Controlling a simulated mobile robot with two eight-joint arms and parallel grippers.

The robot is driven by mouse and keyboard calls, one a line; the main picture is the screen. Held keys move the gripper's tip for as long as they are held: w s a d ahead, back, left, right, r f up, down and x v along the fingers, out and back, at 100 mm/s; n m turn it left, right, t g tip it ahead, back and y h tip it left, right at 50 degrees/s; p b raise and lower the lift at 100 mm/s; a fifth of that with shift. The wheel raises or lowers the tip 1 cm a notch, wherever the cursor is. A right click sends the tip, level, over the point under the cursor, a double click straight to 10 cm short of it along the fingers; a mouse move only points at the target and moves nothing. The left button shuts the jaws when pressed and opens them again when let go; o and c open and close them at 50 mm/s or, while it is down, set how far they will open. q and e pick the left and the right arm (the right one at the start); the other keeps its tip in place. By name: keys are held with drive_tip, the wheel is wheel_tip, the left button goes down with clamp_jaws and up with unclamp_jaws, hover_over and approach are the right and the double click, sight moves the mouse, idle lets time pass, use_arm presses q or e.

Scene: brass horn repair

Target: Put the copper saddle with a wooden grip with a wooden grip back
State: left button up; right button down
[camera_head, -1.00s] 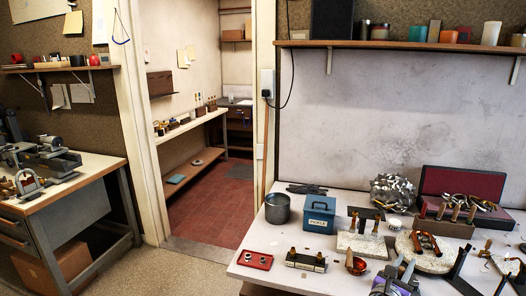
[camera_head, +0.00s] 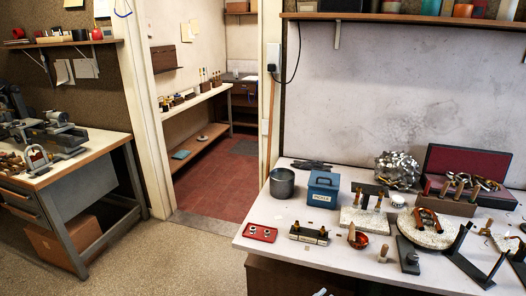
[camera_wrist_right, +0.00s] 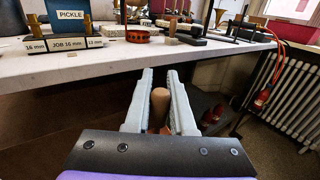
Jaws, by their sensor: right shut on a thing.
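In the right wrist view my right gripper (camera_wrist_right: 158,100) is shut on the wooden grip (camera_wrist_right: 159,104) of the copper saddle, which stands between the two pale fingers. Only a little copper colour shows below the grip; the rest of the saddle is hidden by the gripper. The gripper is in front of the bench's front edge, apart from it. In the head view the held saddle is not visible; only a small pale tip shows at the bottom edge, too little to name. My left gripper is not in view.
The bench (camera_head: 285,255) carries a JOB 16 mm block (camera_head: 309,234), a red tray (camera_head: 261,233), a blue PICKLE box (camera_head: 322,190), a copper bowl-like piece (camera_head: 358,240), a dark block with a peg (camera_head: 408,258) and dark uprights (camera_head: 458,245). A radiator (camera_wrist_right: 290,95) stands at the right.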

wheel_tip(320, 180, up, 11)
drive_tip(key=w+n+t+y, duration=0.2)
drive_tip(key=n+t+y, duration=0.3)
drive_tip(key=y, duration=0.3)
drive_tip(key=shift+a+f+n+t+y, duration=0.2)
drive_tip(key=shift+n+t+y, duration=0.2)
drive_tip(key=shift+n, duration=0.5)
drive_tip(key=shift+d+r, duration=0.15)
